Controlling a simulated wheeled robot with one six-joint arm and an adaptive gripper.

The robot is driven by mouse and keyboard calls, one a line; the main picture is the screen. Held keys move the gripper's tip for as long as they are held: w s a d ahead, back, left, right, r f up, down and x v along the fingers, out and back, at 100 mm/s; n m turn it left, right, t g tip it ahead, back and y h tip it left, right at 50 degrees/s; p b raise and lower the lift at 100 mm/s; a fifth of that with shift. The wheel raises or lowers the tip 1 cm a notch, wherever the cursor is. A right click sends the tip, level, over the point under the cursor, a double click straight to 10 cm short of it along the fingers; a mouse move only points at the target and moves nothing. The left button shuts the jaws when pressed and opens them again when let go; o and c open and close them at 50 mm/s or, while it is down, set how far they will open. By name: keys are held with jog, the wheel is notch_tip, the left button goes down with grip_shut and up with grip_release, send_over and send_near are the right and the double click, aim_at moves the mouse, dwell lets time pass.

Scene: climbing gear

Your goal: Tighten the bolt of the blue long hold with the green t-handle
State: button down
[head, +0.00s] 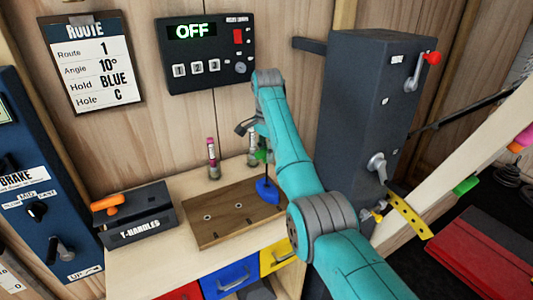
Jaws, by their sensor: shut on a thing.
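The blue long hold (267,192) sits at the right part of the brown wooden board (213,232) on the bench. My gripper (260,148) is above it, partly hidden behind my teal arm. It is shut on the green t-handle (262,155), which points down. The thin dark shaft of the t-handle reaches down to the blue hold. The bolt is too small and hidden to make out, so I cannot tell whether the tip is seated in it.
A dark box labelled T-HANDLES (135,221) with an orange t-handle (108,204) stands left of the board. Two small bottles (213,160) stand behind the board. A tall dark cabinet (365,110) with levers rises at the right. A route card (93,60) hangs on the wall.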

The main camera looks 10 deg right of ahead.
jog(key=n, duration=0.7)
jog(key=shift+n, duration=0.3)
jog(key=n, duration=0.8)
jog(key=shift+f, duration=0.65)
